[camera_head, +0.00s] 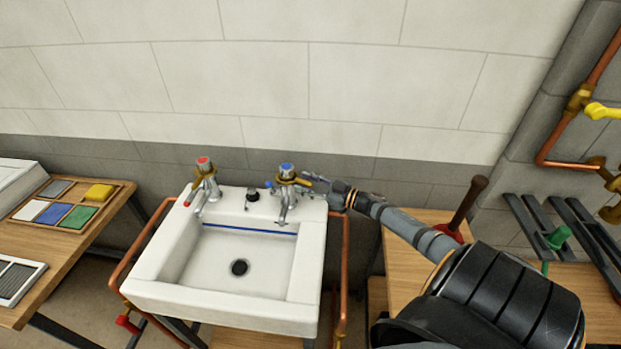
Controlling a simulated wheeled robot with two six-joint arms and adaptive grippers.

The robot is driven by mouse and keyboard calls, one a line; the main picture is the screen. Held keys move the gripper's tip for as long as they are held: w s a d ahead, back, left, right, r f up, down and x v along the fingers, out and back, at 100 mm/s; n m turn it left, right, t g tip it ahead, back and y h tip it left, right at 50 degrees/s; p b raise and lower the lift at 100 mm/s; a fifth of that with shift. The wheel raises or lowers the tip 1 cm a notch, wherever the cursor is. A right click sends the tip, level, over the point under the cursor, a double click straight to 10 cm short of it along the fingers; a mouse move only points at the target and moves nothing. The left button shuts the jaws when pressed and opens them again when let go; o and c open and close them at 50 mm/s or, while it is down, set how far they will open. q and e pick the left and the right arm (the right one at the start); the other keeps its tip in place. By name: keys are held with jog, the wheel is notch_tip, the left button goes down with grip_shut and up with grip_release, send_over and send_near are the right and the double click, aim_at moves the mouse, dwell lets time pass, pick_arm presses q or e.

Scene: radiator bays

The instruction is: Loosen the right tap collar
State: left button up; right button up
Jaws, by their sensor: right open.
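The right tap (286,188) stands at the back right of the white sink (145,278) and has a blue-marked top. A brass-coloured collar (290,181) sits around it below the top. The left tap (205,180), with a red-marked top, stands at the back left. My right arm comes in from the lower right, and my right gripper (318,184) is beside the right tap, with its fingers pointing left toward the collar. The gripper is open. It is too small to tell whether its fingers touch the collar. My left gripper is not in view.
A wooden table (103,240) at left holds a tray of coloured pads. Copper pipes run around the sink. At right, a plunger (468,205) stands on a wooden bench (408,262), near dark slats (525,222). A tiled wall (270,80) stands close behind the taps.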

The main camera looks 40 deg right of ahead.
jog(key=v, duration=1.2)
